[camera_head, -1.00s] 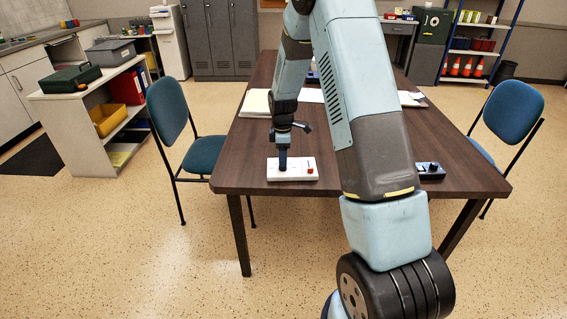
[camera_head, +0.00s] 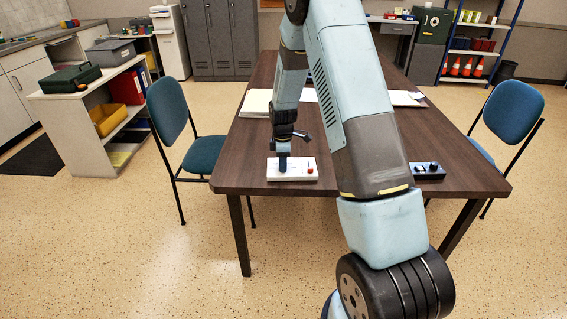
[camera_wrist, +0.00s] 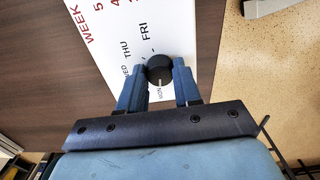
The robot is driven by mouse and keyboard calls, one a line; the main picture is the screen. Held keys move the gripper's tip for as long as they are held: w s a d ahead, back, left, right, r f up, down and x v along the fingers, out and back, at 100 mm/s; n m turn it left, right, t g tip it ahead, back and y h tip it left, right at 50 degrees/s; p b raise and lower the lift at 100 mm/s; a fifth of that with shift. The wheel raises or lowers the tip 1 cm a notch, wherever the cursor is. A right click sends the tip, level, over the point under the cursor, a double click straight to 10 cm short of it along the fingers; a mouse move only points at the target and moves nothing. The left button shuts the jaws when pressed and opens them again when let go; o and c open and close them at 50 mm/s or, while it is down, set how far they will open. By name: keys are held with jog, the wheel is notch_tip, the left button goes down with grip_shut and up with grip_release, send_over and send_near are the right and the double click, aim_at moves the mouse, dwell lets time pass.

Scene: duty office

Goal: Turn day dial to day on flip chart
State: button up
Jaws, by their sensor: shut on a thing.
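In the wrist view the panel (camera_wrist: 175,22) carries red "WEEK" lettering, numbers and black day names such as THU and FRI. The black round day dial (camera_wrist: 159,66) has a pale pointer line on the side facing my gripper, toward a small word I cannot read surely. My gripper (camera_wrist: 160,78) is shut on this dial, one blue finger on each side. In the head view my gripper (camera_head: 283,163) hides the dial. I cannot make out a flip chart.
A dark blue box with knobs (camera_head: 427,171) stands at the table's right front. White papers (camera_head: 256,103) lie farther back on the table (camera_head: 450,165). Blue chairs (camera_head: 207,155) stand at both sides. The tabletop around the panel is mostly clear.

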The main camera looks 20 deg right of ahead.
jog(key=c, duration=0.4)
jog(key=shift+c, duration=0.2)
